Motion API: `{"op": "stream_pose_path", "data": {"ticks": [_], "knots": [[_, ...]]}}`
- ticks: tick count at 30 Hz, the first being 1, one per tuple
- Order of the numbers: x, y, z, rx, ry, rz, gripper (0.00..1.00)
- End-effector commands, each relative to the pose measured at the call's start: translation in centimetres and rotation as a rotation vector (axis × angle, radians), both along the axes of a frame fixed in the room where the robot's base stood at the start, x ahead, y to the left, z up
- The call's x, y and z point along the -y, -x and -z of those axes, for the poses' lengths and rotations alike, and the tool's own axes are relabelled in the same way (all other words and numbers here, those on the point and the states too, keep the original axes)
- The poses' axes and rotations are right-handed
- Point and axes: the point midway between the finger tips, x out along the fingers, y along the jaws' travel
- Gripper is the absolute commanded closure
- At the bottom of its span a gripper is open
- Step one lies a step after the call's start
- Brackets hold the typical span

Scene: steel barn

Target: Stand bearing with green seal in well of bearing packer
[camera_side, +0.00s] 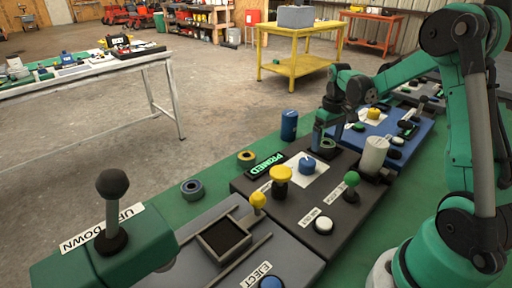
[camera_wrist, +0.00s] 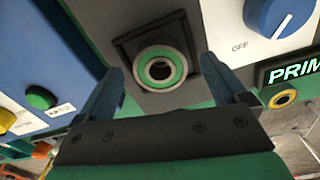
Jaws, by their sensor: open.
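The bearing with the green seal (camera_wrist: 161,69) lies flat, bore facing up, within the dark square well (camera_wrist: 126,50) of the bearing packer in the wrist view. Its grey outer ring, green seal and dark bore show clearly. In the side view the bearing (camera_side: 328,145) shows partly beside my gripper's fingers. My gripper (camera_wrist: 161,66) is open, with one blue finger on each side of the bearing and gaps between. The bearing packer (camera_side: 262,202) is a dark grey box with a lit PRIMED sign (camera_side: 265,165) and a blue knob (camera_side: 308,165).
A yellow-sealed bearing (camera_side: 246,158) and a dark-sealed bearing (camera_side: 192,188) lie on the green bench. A blue cylinder (camera_side: 289,125) stands behind the packer. A yellow plunger (camera_side: 281,178), green-topped lever (camera_side: 350,183) and white cylinder (camera_side: 374,155) rise nearby. A blue machine (camera_side: 400,135) adjoins.

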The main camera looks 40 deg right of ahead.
Motion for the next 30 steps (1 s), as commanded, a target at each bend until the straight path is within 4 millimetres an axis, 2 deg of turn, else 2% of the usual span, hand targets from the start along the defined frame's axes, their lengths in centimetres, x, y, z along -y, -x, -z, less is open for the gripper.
{"op": "stream_pose_path", "data": {"ticks": [15,23,26,30], "knots": [[0.0,0.0,-9.6,0.0,0.0,0.0,0.07],[-0.4,0.0,-11.7,0.007,0.005,-0.005,0.07],[-2.3,-0.2,-12.2,0.045,0.027,-0.022,0.07],[-7.4,0.1,-12.6,0.166,0.078,-0.071,0.07]]}}
